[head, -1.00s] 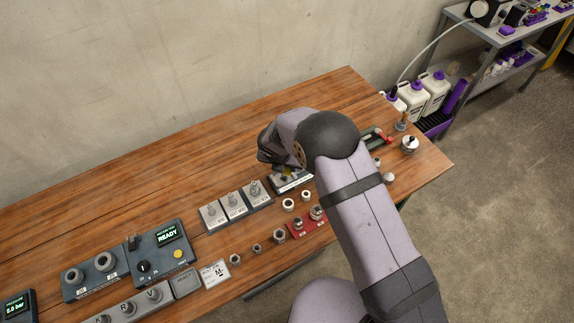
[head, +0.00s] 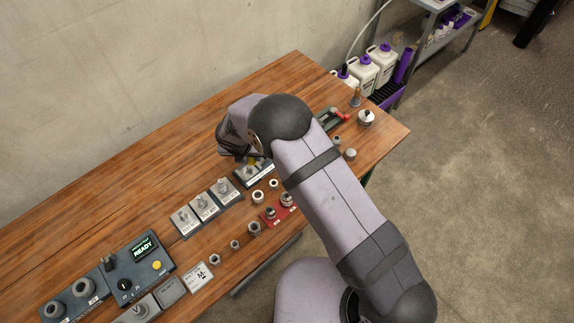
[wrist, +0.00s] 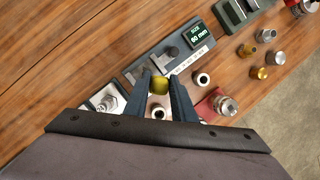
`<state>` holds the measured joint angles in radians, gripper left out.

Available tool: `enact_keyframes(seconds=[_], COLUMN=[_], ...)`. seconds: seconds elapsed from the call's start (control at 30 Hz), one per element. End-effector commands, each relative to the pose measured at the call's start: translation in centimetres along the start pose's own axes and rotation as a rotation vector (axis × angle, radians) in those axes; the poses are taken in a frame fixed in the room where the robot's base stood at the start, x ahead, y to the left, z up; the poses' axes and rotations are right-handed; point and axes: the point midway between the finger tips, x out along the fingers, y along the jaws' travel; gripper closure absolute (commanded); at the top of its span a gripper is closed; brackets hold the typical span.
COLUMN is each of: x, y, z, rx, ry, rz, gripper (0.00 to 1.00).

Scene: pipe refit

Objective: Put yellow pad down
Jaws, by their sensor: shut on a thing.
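My gripper (wrist: 160,86) is shut on the yellow pad (wrist: 159,84), which shows between the two dark fingertips in the wrist view. The pad is beside a grey gauge block (wrist: 170,52) with a display reading 60 mm; I cannot tell whether it touches the block. In the head view my wrist hides most of the gripper and I cannot make out the pad. Part of the gauge block (head: 256,173) shows just below the wrist.
Pale rings (wrist: 202,78) and a red holder with metal fittings (wrist: 217,106) lie close to the right of the fingers. A row of grey stations (head: 205,206) stands left of the gauge block. The table's back left (head: 120,190) is bare.

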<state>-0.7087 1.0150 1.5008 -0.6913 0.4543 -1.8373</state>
Motion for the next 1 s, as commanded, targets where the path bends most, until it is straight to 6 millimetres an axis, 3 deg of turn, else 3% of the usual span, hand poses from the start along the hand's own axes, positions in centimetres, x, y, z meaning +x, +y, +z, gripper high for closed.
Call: enact_keyframes(seconds=[0.2,0.5,0.7,1.0], x=[2.8,5.6,6.3,5.6], y=[-1.7,-5.9,-9.7,-15.0], z=[0.8,5.8,8.9,10.7], rx=[0.046,0.162,0.254,0.396], ry=[0.001,0.004,0.008,0.015], rz=[-0.012,-0.05,-0.083,-0.137], gripper=[1.0,1.0,1.0,1.0])
